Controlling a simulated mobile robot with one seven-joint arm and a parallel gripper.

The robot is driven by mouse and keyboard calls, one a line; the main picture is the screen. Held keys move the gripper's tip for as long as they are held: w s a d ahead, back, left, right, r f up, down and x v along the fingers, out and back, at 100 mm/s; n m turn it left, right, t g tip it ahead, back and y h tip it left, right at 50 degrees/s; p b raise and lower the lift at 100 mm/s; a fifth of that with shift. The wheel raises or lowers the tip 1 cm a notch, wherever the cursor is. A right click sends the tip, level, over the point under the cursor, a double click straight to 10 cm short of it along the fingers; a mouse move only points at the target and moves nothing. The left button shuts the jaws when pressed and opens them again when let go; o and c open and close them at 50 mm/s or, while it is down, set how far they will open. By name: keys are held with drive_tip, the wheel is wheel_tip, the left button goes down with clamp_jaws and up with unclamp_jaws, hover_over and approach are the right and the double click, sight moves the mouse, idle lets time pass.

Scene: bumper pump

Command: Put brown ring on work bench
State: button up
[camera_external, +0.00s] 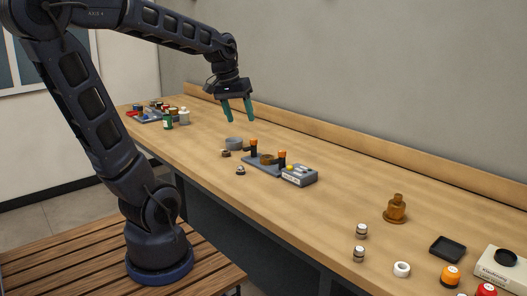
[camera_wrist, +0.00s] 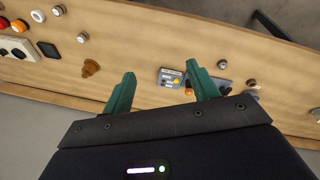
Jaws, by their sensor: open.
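The brown ring (camera_external: 267,159) appears to sit on a grey fixture (camera_external: 262,168) between two black posts with orange tops, on the wooden work bench (camera_external: 325,220). My gripper (camera_external: 239,118) is open and empty, in the air above the bench, higher than the fixture and a little left of it in the external view. In the wrist view my two green fingers (camera_wrist: 161,73) are spread with nothing between their tips. The right finger partly covers the fixture there, and I cannot make out the ring.
A grey box (camera_external: 300,175) adjoins the fixture. A grey round part (camera_external: 234,144) and small parts lie nearby. A brown stepped part (camera_external: 396,209), a black tray (camera_external: 447,249) and several small parts stand toward the right. Clear bench lies between the grey box and the stepped part.

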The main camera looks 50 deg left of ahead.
drive_tip(key=s+d+m+t+y, duration=0.1)
drive_tip(key=s+m, duration=0.3)
drive_tip(key=s, duration=0.4)
drive_tip(key=shift+s+d+f+m+t, duration=0.2)
drive_tip(key=shift+s+d+m+t, duration=0.15)
drive_tip(key=shift+d, duration=0.45)
